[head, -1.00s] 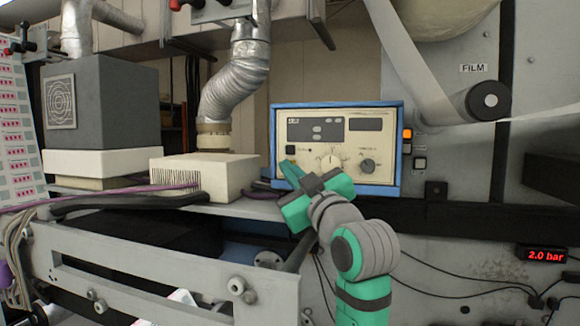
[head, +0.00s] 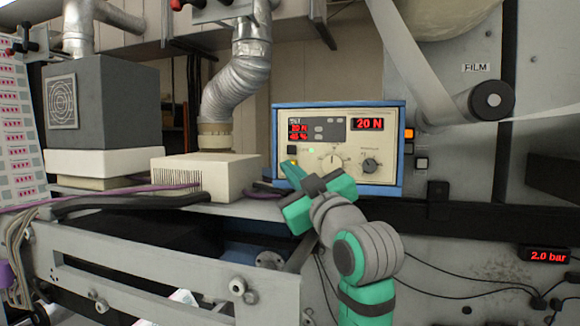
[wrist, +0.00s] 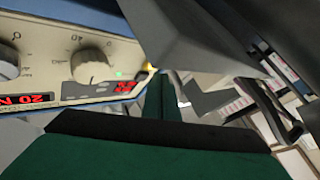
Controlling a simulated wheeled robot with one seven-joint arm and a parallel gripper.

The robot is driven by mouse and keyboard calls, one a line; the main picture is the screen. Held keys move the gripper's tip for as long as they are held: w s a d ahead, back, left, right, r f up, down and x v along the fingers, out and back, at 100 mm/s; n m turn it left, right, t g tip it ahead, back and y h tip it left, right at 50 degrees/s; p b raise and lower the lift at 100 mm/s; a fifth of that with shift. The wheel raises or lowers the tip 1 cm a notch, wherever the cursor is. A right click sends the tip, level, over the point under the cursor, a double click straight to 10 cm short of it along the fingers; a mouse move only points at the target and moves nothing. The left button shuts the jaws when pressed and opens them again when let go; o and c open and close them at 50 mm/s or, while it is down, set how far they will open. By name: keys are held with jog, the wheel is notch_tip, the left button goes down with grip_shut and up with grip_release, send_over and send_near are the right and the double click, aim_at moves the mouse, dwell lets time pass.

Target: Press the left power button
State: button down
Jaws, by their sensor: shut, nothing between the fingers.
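The control box (head: 396,150), blue-framed with a cream face, stands on the machine shelf. The displays (head: 367,124) are lit red, reading "20 N" at right, and a small green light glows beside the button. My gripper (head: 287,166) is shut and empty, its tip just below the button in the head view. I cannot tell whether it touches the box. In the wrist view, the shut fingers (wrist: 161,85) point toward the button.
Two knobs (head: 332,160) sit on the box face, right of my gripper. A cream vented unit (head: 230,178) stands close on the left under a silver duct. Lit orange (head: 409,134) and unlit switches are on the wall at right. A metal frame lies below.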

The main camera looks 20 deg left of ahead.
jog(key=shift+s+a, duration=0.1)
jog(key=shift+s, duration=0.15)
jog(key=s, duration=0.5)
jog(key=shift+s+a, duration=0.2)
jog(key=shift+s, duration=0.2)
